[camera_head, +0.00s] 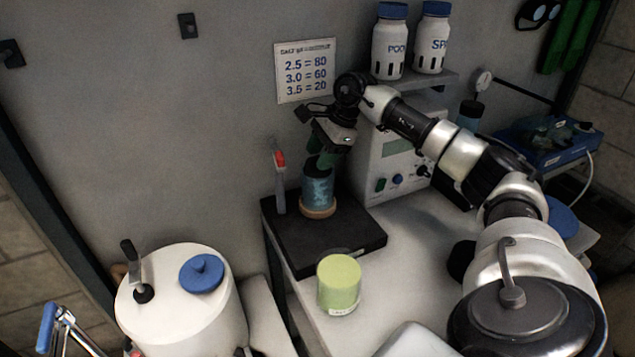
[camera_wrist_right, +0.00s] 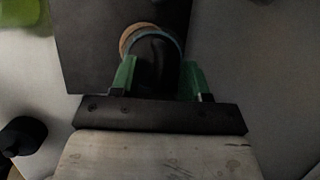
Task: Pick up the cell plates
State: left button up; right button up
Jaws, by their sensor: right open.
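A blue patterned cylinder (camera_head: 318,188), which seems to be the cell plates, stands upright on a tan ring base (camera_head: 318,210) on a black slab (camera_head: 300,240). My right gripper (camera_head: 324,160) is open, reaching down at the cylinder's top from above. In the right wrist view, the green fingers (camera_wrist_right: 159,78) lie on either side of a dark top (camera_wrist_right: 155,58), with a blue rim and the tan ring (camera_wrist_right: 127,38) beyond it. Whether the fingers touch it, I cannot tell. My left gripper is not in view.
A handled tool with a red part (camera_head: 280,175) stands upright just left of the cylinder. A grey instrument (camera_head: 400,155) stands close behind to the right. A yellow-green cylinder (camera_head: 338,283) is in front, and a white drum (camera_head: 185,305) at lower left. The wall is behind.

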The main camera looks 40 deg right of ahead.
grip_shut()
jog(key=shift+r, duration=0.1)
notch_tip(320, 180, up, 18)
dwell(0.8)
jog(key=c, duration=0.8)
grip_release()
grip_shut()
